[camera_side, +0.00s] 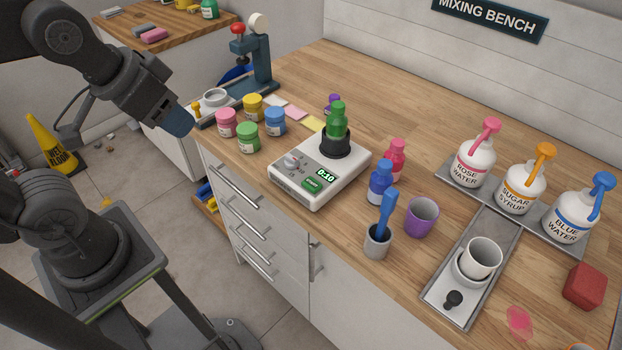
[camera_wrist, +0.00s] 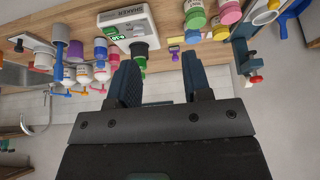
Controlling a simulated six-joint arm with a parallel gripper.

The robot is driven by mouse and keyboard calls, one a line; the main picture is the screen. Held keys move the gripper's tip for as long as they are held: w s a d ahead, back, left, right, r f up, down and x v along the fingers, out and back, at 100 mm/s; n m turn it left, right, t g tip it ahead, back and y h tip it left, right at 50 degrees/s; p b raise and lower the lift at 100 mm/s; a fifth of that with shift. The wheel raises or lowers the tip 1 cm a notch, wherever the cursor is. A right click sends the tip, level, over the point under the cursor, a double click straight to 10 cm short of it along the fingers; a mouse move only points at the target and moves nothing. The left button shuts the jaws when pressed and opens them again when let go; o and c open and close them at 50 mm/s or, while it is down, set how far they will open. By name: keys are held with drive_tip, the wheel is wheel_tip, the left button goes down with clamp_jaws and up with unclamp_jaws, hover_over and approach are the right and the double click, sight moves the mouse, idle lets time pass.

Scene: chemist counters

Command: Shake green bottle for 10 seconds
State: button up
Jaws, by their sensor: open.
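The green bottle (camera_side: 337,121) stands upright in the black cup of the white shaker (camera_side: 321,172), near the middle of the counter. The shaker's display reads 0:10, with a dial and a green button (camera_side: 313,183) on its front. In the wrist view the shaker (camera_wrist: 127,22) and the green bottle (camera_wrist: 138,51) show upside down, beyond the fingers. My gripper (camera_wrist: 158,82) is open and empty in the wrist view. In the side view it is at the upper left, off the counter's left edge and well apart from the bottle.
Several paint jars (camera_side: 248,136) stand left of the shaker, and a press (camera_side: 254,62) stands behind them. Blue (camera_side: 379,182) and pink (camera_side: 395,158) bottles, a purple cup (camera_side: 421,217) and a grey cup with a blue tool (camera_side: 377,241) stand to its right. Pump bottles (camera_side: 475,163) are farther right.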

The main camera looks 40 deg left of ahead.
clamp_jaws()
idle(1.4)
